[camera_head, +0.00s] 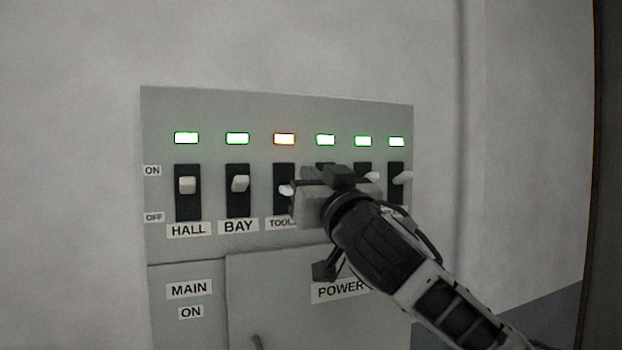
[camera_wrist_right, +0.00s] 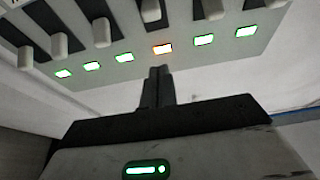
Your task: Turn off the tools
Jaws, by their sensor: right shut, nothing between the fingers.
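The TOOLS switch (camera_head: 285,175) is third from the left on the grey panel. Its white lever (camera_head: 286,190) sits a little lower than the HALL and BAY levers and is partly covered by my gripper. The lever also shows at the top of the right wrist view (camera_wrist_right: 151,10). The light above it (camera_head: 284,139) is orange. My right gripper (camera_head: 293,204) is in front of the panel, beside the TOOLS lever and over part of its label (camera_head: 281,223). In the wrist view its fingers (camera_wrist_right: 157,85) are together and empty. Contact with the lever cannot be told. My left gripper is not in view.
The HALL switch (camera_head: 187,204) and BAY switch (camera_head: 238,205) stand to the left, with green lights above. Several more switches stand to the right, partly behind my right arm. A lower cabinet door (camera_head: 265,285) carries a POWER label. Bare wall lies left of the panel.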

